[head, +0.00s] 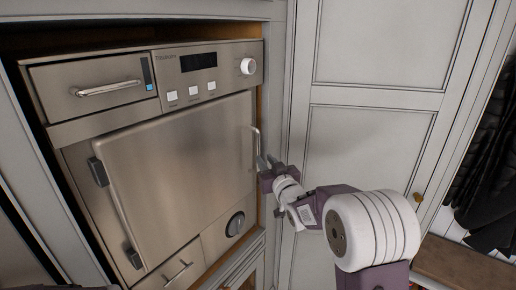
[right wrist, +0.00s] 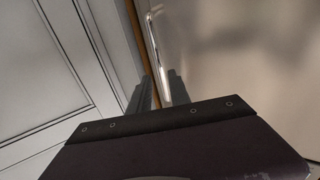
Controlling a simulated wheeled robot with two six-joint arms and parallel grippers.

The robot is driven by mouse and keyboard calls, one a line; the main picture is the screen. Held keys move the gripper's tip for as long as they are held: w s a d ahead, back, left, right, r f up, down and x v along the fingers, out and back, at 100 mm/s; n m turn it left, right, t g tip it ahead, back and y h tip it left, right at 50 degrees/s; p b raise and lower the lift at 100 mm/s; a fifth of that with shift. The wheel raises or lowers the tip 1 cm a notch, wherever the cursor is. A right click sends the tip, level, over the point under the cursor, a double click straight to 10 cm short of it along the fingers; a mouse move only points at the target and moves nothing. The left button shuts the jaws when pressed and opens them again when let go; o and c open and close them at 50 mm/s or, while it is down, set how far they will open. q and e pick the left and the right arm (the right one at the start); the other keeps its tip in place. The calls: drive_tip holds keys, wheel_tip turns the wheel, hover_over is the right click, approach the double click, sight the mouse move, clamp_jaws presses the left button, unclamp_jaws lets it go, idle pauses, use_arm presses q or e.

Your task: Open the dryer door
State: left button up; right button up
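The dryer (head: 205,50) is a steel built-in unit on the left of the head view. A slim vertical bar handle (head: 256,145) is at the door's right edge. My right gripper (head: 266,163) is at the lower part of this handle. In the right wrist view the handle (right wrist: 153,45) runs down between the two fingers of the right gripper (right wrist: 160,92). The fingers look apart, one on each side of the bar; contact is unclear. My left gripper is not in view.
A grey panelled cabinet door (head: 365,150) stands right of the dryer, close to my right arm. A drawer with a bar handle (head: 108,88) is at the dryer's top left. Dark clothing (head: 490,170) hangs above a wooden bench (head: 465,270) at far right.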

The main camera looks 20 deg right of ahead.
sight(259, 151)
drive_tip(key=w+p, duration=0.1)
drive_tip(key=w, duration=0.3)
drive_tip(key=w+p, duration=0.1)
drive_tip(key=w, duration=0.1)
drive_tip(key=shift+w+a+r+p, duration=0.15)
drive_tip(key=shift+a+r+p, duration=0.1)
drive_tip(key=shift+a+p, duration=0.15)
drive_tip(key=shift+w+f, duration=0.2)
drive_tip(key=shift+w, duration=0.35)
drive_tip(key=shift+s, duration=0.1)
clamp_jaws()
